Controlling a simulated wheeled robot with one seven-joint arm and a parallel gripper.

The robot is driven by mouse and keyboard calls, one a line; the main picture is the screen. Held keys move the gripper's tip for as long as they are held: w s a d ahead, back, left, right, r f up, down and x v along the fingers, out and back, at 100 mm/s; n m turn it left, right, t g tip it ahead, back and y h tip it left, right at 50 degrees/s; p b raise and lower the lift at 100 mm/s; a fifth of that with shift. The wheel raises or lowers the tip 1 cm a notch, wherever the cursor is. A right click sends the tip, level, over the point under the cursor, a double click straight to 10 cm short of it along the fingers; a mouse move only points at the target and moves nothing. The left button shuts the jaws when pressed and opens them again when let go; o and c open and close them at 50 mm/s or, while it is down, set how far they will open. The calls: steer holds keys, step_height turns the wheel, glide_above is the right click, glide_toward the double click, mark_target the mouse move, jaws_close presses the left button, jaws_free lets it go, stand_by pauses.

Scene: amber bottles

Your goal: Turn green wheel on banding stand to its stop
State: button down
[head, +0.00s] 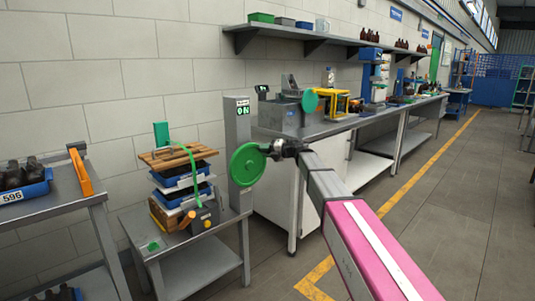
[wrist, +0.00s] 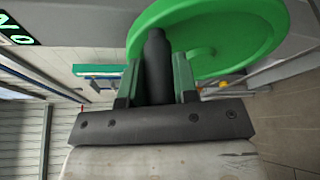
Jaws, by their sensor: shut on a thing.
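The green wheel (head: 247,165) stands upright in front of a tall grey post (head: 238,120) with a small lit green display near its top. I take this post to be part of the banding stand. My gripper (head: 272,149) is at the wheel's upper right edge. In the wrist view the green wheel (wrist: 240,25) fills the top, and a dark upright handle (wrist: 157,50) stands between my two green-sided fingers. My gripper (wrist: 156,88) is shut on this handle. The lower part of the wheel's hub is not clear in the wrist view.
A low grey table (head: 192,262) beside the post holds stacked blue trays (head: 182,182) and wooden slats. A long workbench (head: 350,122) with equipment runs behind my arm. A left table (head: 60,205) holds a blue bottle crate (head: 27,190). The floor at right is clear.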

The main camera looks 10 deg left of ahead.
steer(key=shift+s+a+r, duration=0.1)
steer(key=shift+s+a, duration=0.05)
steer(key=shift+s, duration=0.1)
stand_by(0.3)
steer(key=c, duration=0.9)
jaws_free()
steer(key=v, duration=1)
steer(key=shift+s+d+r, duration=0.1)
steer(key=shift+d, duration=0.25)
